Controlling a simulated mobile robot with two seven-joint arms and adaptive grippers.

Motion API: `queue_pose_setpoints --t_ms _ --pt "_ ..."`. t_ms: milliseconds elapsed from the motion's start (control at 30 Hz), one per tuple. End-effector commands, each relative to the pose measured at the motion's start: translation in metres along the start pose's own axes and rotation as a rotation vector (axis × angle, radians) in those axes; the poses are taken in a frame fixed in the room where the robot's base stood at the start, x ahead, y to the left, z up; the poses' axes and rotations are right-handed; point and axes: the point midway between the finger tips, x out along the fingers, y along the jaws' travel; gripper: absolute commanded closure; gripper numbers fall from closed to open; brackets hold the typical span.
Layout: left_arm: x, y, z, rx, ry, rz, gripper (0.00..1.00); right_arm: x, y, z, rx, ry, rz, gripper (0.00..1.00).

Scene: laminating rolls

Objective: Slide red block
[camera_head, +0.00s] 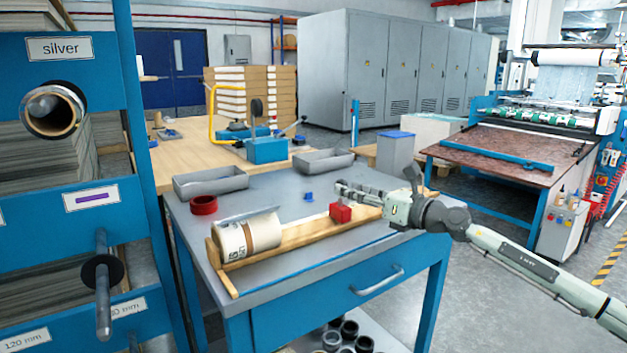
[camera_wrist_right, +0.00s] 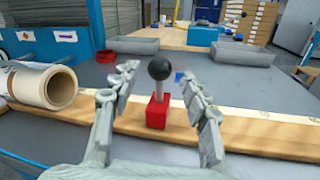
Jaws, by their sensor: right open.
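The red block (camera_head: 341,213) sits on the wooden rail (camera_head: 305,235) on the grey workbench. In the right wrist view the red block (camera_wrist_right: 157,113) carries a grey stem with a black ball on top. My right gripper (camera_head: 350,190) is open, above and close to the block. In the wrist view its two fingers (camera_wrist_right: 165,82) stand left and right of the stem and block, with gaps on both sides. Contact with the block does not show. A cream roll (camera_head: 247,238) with a brown band lies at the left end of the rail. My left gripper is not in view.
A red ring (camera_head: 203,205), a small blue block (camera_head: 308,197) and two grey trays (camera_head: 210,181) (camera_head: 324,161) are on the bench behind the rail. A blue shelf rack (camera_head: 140,200) stands close at left. The bench front has a drawer handle (camera_head: 377,280).

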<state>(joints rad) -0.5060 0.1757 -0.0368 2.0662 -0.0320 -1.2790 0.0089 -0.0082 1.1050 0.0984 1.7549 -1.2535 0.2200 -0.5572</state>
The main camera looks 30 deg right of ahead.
Motion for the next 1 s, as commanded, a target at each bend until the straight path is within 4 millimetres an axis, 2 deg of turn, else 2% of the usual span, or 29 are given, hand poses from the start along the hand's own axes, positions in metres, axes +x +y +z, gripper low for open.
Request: queue_pose_setpoints --t_ms 167,300,633,800,1000 --pt "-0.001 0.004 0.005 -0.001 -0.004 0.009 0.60 0.010 0.000 0.003 -0.004 -0.001 0.000 0.54" --pt "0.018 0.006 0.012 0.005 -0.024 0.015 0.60 0.027 0.001 0.004 -0.004 -0.002 0.002 0.54" --pt "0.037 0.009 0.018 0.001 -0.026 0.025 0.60 0.068 0.000 0.002 -0.001 -0.001 0.000 0.54" --pt "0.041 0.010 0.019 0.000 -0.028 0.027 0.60 0.077 0.000 0.001 -0.001 0.000 0.000 0.54" --pt "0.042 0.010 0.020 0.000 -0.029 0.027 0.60 0.078 0.000 0.000 -0.003 0.001 0.001 0.54"
